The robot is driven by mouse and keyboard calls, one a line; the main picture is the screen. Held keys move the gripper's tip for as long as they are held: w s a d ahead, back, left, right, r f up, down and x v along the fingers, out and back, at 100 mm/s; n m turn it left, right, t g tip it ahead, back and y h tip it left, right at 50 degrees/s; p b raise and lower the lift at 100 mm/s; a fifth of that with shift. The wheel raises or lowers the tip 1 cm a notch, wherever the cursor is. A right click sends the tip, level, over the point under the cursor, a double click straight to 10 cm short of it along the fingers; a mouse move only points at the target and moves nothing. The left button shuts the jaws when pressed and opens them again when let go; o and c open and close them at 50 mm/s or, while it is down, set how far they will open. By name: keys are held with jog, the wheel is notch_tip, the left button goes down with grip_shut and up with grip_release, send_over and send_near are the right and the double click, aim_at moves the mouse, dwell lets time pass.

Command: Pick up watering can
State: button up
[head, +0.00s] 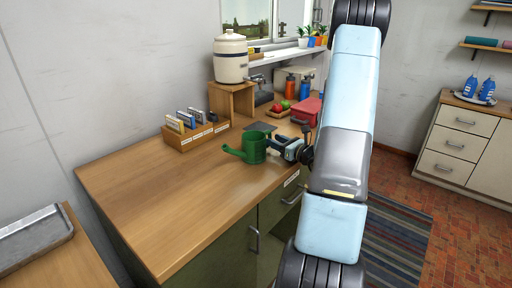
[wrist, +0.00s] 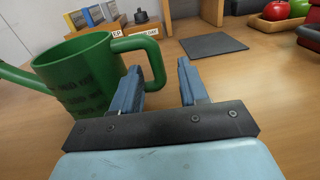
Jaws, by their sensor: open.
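A green watering can (head: 254,148) stands upright on the wooden counter (head: 170,215), its spout pointing left in the head view. In the wrist view the can (wrist: 88,72) is at the left, and its handle (wrist: 150,45) extends right toward my gripper. My gripper (head: 280,142) is just right of the can in the head view.
A dark flat mat (wrist: 213,44) lies beyond the gripper. A wooden organizer (head: 195,136) with packets stands behind the can. A crock (head: 231,58) on a wooden stand, a fruit tray (head: 279,112) and a red box (head: 305,111) are farther back. The counter's left part is clear.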

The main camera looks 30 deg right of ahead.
jog(key=x, duration=0.4)
jog(key=shift+s+a, duration=0.1)
grip_shut()
